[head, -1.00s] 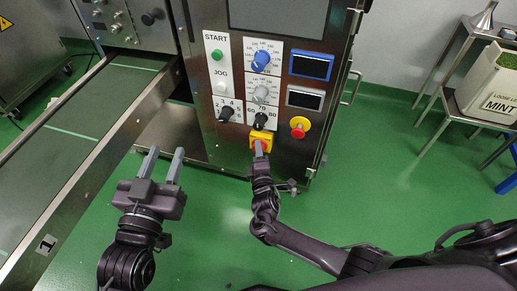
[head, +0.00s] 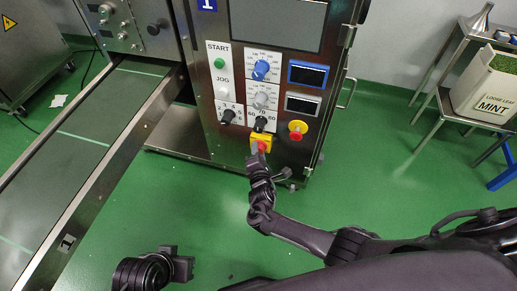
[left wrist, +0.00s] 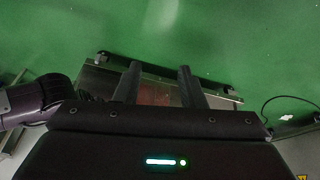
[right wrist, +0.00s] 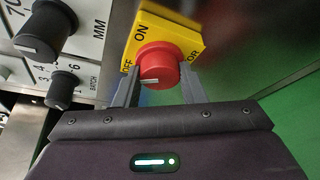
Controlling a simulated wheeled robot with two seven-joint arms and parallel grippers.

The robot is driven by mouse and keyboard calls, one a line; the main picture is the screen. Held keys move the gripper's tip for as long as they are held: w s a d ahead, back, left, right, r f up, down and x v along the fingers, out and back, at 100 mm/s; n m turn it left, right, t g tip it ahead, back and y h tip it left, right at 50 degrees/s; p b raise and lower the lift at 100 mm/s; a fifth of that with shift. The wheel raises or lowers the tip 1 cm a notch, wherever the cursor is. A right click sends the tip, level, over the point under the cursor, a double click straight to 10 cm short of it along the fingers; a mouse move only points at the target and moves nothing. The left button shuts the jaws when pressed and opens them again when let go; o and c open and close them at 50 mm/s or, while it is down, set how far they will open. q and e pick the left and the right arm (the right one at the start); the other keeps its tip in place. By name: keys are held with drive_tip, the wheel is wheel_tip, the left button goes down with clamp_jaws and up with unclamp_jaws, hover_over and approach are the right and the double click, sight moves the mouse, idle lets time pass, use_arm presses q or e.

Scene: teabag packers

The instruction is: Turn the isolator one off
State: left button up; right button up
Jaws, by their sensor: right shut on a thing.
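The isolator is a red rotary knob (right wrist: 158,62) on a yellow plate (right wrist: 193,38) marked ON and OFF. It sits low on the steel machine's front panel, and its yellow plate also shows in the head view (head: 262,136). My right gripper (right wrist: 158,88) is shut on the red knob, one finger on each side. The knob's white mark shows at its lower left, near the OFF lettering. My left gripper (left wrist: 158,72) is open and empty over the floor; in the head view it (head: 178,263) is low at the bottom edge.
A conveyor (head: 90,130) runs along the left. A table with a MINT box (head: 487,88) stands at right. The green floor between is clear.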

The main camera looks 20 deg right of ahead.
use_arm(q)
drive_tip(key=shift+s+a+r+g+y+p, duration=0.2)
drive_tip(key=shift+a+g+p, duration=0.1)
drive_tip(key=shift+a, duration=0.15)
drive_tip(key=shift+s+a+r+g+y+p, duration=0.15)
drive_tip(key=shift+a+p, duration=0.1)
drive_tip(key=shift+a, duration=0.15)
drive_tip(key=shift+s+a+r+g+y+p, duration=0.1)
drive_tip(key=shift+s+a+g+y+p, duration=0.15)
drive_tip(key=shift+a, duration=0.2)
use_arm(e)
drive_tip(key=shift+a+n+g+h, duration=0.1)
drive_tip(key=shift+n+g+h, duration=0.3)
drive_tip(key=shift+n+g, duration=0.55)
drive_tip(key=shift+n+t, duration=0.25)
drive_tip(key=shift+n, duration=0.1)
drive_tip(key=o, duration=1)
use_arm(q)
drive_tip(key=shift+n, duration=0.3)
wheel_tip(320, 180, down, 6)
drive_tip(key=a+g+p, duration=0.1)
drive_tip(key=a+p, duration=0.1)
drive_tip(key=p, duration=0.2)
drive_tip(key=shift+a+n, duration=0.2)
drive_tip(key=shift+n, duration=0.1)
use_arm(e)
drive_tip(key=v, duration=0.7)
drive_tip(key=shift+s, duration=0.35)
